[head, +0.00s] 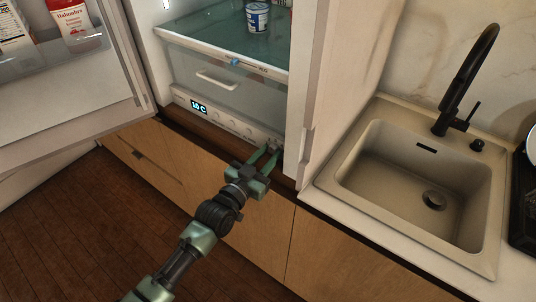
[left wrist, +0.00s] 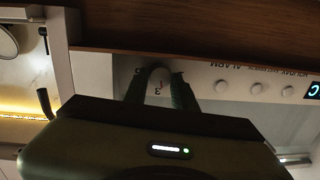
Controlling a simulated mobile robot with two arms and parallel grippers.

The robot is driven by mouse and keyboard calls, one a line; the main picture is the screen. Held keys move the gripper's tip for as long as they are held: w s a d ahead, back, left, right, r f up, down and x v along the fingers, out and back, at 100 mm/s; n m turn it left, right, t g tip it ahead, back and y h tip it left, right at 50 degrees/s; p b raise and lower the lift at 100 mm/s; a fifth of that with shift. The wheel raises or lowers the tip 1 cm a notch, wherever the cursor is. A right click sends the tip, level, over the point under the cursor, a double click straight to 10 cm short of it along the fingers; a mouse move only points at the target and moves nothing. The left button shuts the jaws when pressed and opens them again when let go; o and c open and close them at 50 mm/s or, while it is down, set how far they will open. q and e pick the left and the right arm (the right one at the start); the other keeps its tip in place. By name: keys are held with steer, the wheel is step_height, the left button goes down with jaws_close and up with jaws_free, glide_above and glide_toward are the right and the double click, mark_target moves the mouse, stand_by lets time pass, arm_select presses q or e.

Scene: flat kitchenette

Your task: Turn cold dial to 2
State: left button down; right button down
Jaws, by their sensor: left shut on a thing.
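The cold dial (left wrist: 160,77) is a small pale round knob at the end of the fridge's control panel (head: 222,120). In the left wrist view a "3" and a small red mark show on or beside it; the exact setting cannot be read. My left gripper (head: 267,157) reaches the right end of the panel at the fridge bottom. In the left wrist view its two green fingers (left wrist: 160,92) stand on either side of the dial, shut on it. They hide part of the dial's scale. My right gripper is not in view.
The panel has a lit display (head: 199,107) and several small round buttons (left wrist: 255,88). A clear drawer (head: 222,82) is above the panel. A sink (head: 415,180) is at right.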

arm_select(q)
steer(key=n, duration=0.6)
steer(key=shift+a, duration=0.1)
stand_by(0.5)
steer(key=c, duration=1.1)
jaws_free()
steer(key=shift+b+v, duration=0.45)
steer(key=shift+v, duration=3.45)
steer(key=shift+a+r, duration=0.1)
